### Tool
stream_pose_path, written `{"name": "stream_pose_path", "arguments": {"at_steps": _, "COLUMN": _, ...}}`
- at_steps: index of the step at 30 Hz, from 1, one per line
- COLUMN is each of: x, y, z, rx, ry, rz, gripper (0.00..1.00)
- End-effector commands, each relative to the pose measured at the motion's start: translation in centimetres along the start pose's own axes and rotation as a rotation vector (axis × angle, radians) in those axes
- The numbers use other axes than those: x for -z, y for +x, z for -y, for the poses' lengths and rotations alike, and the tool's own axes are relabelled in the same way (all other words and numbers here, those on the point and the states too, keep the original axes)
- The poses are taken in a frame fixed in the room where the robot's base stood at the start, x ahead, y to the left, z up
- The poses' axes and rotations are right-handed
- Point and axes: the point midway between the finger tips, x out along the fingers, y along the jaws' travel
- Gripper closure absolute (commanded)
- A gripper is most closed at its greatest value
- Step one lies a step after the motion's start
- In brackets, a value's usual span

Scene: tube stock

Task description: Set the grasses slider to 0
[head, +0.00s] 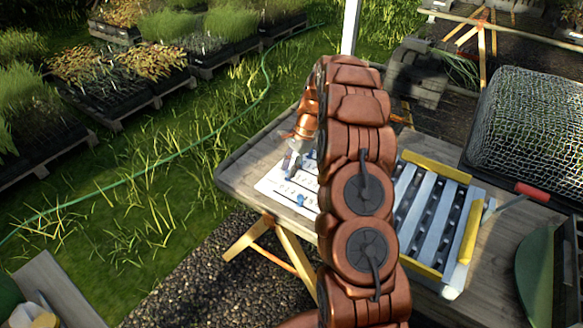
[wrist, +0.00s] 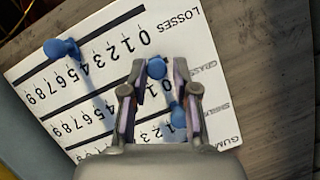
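The white slider board (wrist: 100,30) lies on the table and shows upside down in the wrist view, its digits running from 0 at right to 9 at left. A blue knob (wrist: 157,68), seemingly the grasses slider's, sits near the 0 end of the second row. My gripper (wrist: 160,72) is open, one finger on each side of this knob, with gaps visible. My fingers hide nearby digits, so its exact value cannot be told. The losses knob (wrist: 62,50) is farther left. Another blue knob (wrist: 178,118) shows by the right finger. In the head view my gripper (head: 292,162) is over the board (head: 275,187).
A rack with metal slats and yellow edges (head: 437,168) stands right of my arm on the wooden table (head: 240,172). A wire mesh cover (head: 530,125) is farther right. Grass and plant trays (head: 110,75) lie at left. The table left of the board is clear.

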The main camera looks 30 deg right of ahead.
Motion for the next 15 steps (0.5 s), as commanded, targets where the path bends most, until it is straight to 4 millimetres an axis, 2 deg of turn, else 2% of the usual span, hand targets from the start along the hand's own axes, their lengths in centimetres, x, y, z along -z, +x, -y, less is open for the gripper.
{"name": "stream_pose_path", "arguments": {"at_steps": 1, "x": -0.16, "y": 0.0, "z": 0.16, "rx": 0.003, "ry": -0.002, "rz": 0.001, "gripper": 0.69}}
{"name": "stream_pose_path", "arguments": {"at_steps": 6, "x": -0.05, "y": -0.03, "z": 0.05, "rx": 0.001, "ry": 0.0, "rz": 0.001, "gripper": 0.52}}
{"name": "stream_pose_path", "arguments": {"at_steps": 15, "x": 0.0, "y": -0.11, "z": -0.03, "rx": 0.0, "ry": 0.0, "rz": 0.001, "gripper": 0.52}}
